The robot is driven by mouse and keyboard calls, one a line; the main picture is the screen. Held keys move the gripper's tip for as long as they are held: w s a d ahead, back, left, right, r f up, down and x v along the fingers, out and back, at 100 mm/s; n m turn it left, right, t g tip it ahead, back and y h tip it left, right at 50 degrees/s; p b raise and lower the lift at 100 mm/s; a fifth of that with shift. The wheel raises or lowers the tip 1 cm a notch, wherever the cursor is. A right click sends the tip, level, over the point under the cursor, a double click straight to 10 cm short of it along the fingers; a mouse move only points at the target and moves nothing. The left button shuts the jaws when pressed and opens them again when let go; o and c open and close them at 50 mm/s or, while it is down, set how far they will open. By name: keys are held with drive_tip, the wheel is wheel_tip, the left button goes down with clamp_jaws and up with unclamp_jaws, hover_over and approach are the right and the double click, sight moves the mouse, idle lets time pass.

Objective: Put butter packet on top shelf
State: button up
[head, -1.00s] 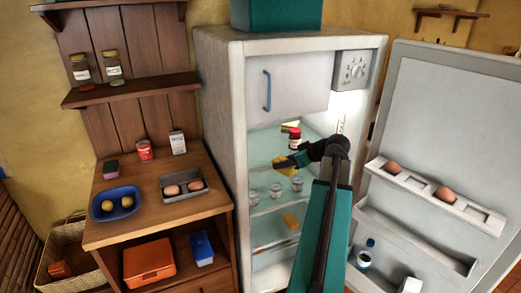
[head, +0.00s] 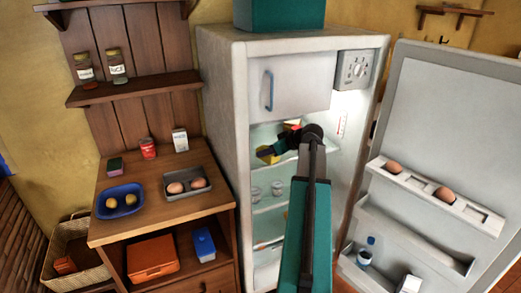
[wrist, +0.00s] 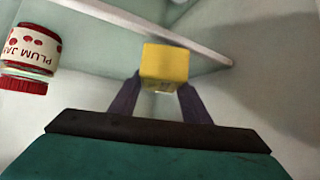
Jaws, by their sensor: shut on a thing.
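The yellow butter packet (head: 265,154) is between the fingers of my gripper (head: 270,153), inside the open fridge near the upper shelf. In the wrist view the packet (wrist: 165,66) sits between both dark fingertips, with my gripper (wrist: 163,88) shut on it. A pale shelf edge (wrist: 150,27) runs beyond it in that view. I cannot tell whether the packet touches the shelf. A plum jam jar (wrist: 30,55) with a red lid stands to the left in the wrist view; in the head view my arm mostly hides it.
The fridge (head: 225,110) has its door (head: 440,120) wide open at right, with eggs (head: 393,167) in a door rack. Small jars (head: 277,188) stand on a lower shelf. The freezer door (head: 300,82) is shut above. A wooden counter (head: 150,225) stands at left.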

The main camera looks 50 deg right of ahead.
sight(263, 148)
drive_tip(key=shift+w+r, duration=0.1)
drive_tip(key=shift+w, duration=0.4)
drive_tip(key=w, duration=0.1)
drive_tip(key=w+f+p, duration=0.1)
drive_tip(key=w, duration=0.1)
drive_tip(key=shift+w, duration=0.25)
drive_tip(key=shift+f, duration=0.3)
drive_tip(key=shift+f, duration=0.15)
drive_tip(key=o, duration=1.2)
drive_tip(key=b+v, duration=0.1)
drive_tip(key=v, duration=1.1)
